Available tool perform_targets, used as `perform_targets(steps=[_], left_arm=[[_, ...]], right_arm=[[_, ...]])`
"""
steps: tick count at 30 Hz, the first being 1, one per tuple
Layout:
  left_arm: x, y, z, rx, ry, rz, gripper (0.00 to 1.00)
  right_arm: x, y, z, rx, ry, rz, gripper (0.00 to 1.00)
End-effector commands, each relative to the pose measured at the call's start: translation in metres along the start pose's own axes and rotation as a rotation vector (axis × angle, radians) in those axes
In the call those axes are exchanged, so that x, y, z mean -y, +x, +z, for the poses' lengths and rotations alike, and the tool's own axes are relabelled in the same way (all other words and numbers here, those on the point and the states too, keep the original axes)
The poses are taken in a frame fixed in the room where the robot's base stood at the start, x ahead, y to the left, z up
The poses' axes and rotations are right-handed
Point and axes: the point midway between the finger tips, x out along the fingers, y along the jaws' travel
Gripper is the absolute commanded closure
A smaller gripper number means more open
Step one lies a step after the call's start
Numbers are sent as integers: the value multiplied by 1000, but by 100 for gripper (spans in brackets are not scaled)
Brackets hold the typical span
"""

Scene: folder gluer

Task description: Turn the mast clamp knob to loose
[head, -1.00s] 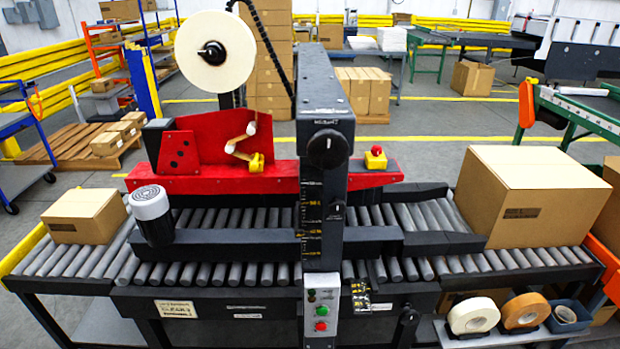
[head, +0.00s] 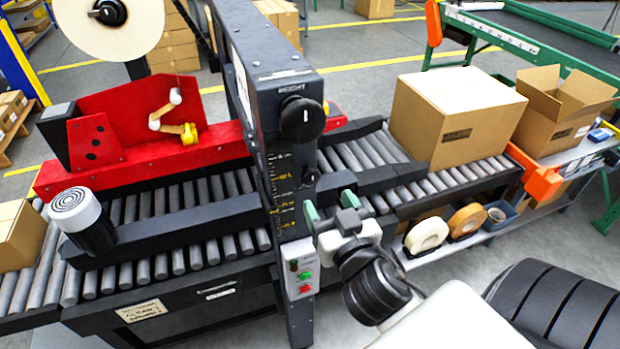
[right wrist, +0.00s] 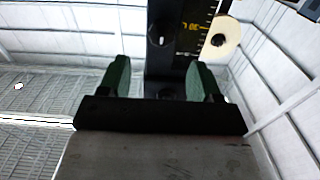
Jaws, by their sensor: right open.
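The black mast (head: 262,85) of the case sealer stands upright mid-picture in the head view. A small black knob with a white pointer mark (head: 309,176) sits on its front, beside the yellow scale. I take it for the clamp knob; it also shows in the right wrist view (right wrist: 160,38), its mark roughly upright there. A larger black knob (head: 301,119) sits above it under the word HEIGHT. My right gripper (head: 330,207) is open and empty, with green fingers, below and right of the small knob and apart from it. It shows in the wrist view too (right wrist: 160,78). My left gripper is out of view.
Green and red buttons (head: 300,275) are on a grey box low on the mast. A roller conveyor (head: 345,155) carries a closed carton (head: 455,115) at right. Tape rolls (head: 427,235) lie on a shelf near my right arm.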

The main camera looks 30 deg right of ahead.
Motion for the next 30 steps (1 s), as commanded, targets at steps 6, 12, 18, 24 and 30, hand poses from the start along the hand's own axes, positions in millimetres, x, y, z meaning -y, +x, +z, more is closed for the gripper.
perform_targets(steps=[6, 12, 18, 24, 30], left_arm=[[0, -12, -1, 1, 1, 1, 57], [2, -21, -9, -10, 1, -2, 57], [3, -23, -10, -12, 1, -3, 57], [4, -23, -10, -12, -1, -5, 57], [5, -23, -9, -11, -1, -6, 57]], right_arm=[[0, 43, -4, -2, -6, -1, 36], [0, 72, -2, 1, -4, -1, 36], [0, 84, 0, 2, -1, -1, 36], [0, 84, 1, 2, -1, -1, 36], [0, 84, 1, 2, -2, -1, 57]])
